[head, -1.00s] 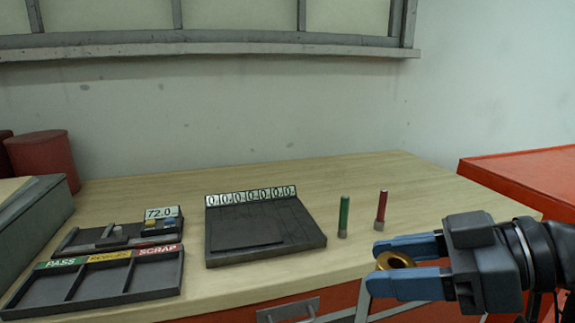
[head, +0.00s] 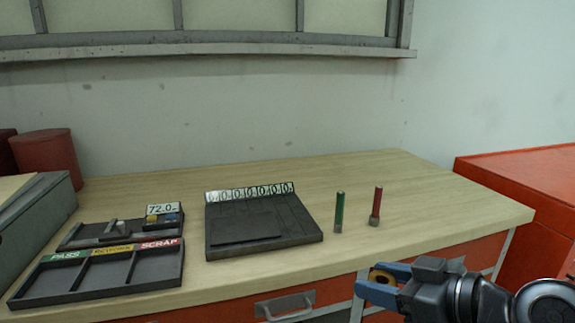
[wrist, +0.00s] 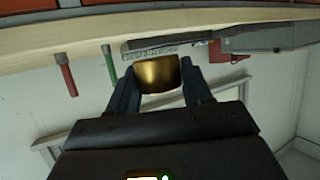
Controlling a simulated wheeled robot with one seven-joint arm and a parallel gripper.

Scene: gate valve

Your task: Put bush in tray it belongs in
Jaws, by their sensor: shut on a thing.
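The bush (head: 381,276) is a brass-coloured ring with a hole. My gripper (head: 375,284) is shut on it, in front of the bench's front edge at the lower right. In the wrist view the bush (wrist: 158,74) sits between both fingers. The tray (head: 97,277) at the front left of the bench has three compartments, labelled PASS in green, a yellow label that reads like REWORK, and SCRAP in red. All three look empty. My gripper is well to the right of the tray.
A green pin (head: 339,212) and a red pin (head: 376,207) stand upright on the bench. A dark plate with a row of number tiles (head: 262,228) lies mid-bench. A gauge reading about 72.0 (head: 160,210) sits behind the tray. A grey box (head: 35,215) is at left.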

